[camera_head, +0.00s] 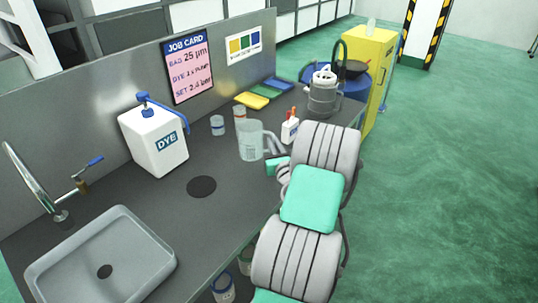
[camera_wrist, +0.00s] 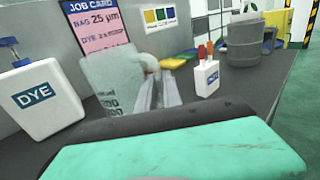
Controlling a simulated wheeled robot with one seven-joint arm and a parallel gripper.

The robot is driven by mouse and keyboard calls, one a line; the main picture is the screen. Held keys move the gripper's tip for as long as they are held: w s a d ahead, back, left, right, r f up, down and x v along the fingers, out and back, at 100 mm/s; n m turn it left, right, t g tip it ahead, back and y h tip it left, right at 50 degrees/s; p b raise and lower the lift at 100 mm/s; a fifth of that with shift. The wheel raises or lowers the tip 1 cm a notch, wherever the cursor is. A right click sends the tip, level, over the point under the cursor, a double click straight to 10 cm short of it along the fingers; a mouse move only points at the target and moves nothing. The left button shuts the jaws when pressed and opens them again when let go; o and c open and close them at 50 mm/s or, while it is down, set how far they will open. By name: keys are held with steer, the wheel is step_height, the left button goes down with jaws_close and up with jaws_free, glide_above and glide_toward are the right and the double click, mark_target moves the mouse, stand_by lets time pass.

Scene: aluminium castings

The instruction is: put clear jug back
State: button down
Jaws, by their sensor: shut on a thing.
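The clear jug (camera_head: 250,142) is a translucent measuring jug with printed marks and a handle on its right side. It is upright over the grey bench, behind the dark round mark; whether its base touches the bench I cannot tell. My gripper (camera_head: 277,152) reaches it from the right and is shut on its handle side. In the wrist view the jug (camera_wrist: 115,82) is at the left of centre, with the gripper fingers (camera_wrist: 160,92) at its right side. The dark round mark (camera_head: 201,187) on the bench is bare.
A white DYE container (camera_head: 155,140) with a blue tap stands left of the jug. A small white bottle (camera_head: 290,131) with red tops is close right of my gripper. Small cups (camera_head: 217,125) and coloured trays (camera_head: 258,95) are behind. A sink (camera_head: 100,265) is front left.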

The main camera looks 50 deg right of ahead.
steer(key=w+f, duration=0.1)
steer(key=f, duration=0.1)
steer(key=w+d+f, duration=0.1)
steer(key=f, duration=0.1)
steer(key=w+d+f, duration=0.1)
steer(key=f, duration=0.2)
steer(key=shift+s+f, duration=0.1)
steer(key=shift+f, duration=0.2)
steer(key=shift+f, duration=0.1)
steer(key=c, duration=2)
jaws_free()
steer(key=shift+f, duration=0.1)
steer(key=o, duration=0.5)
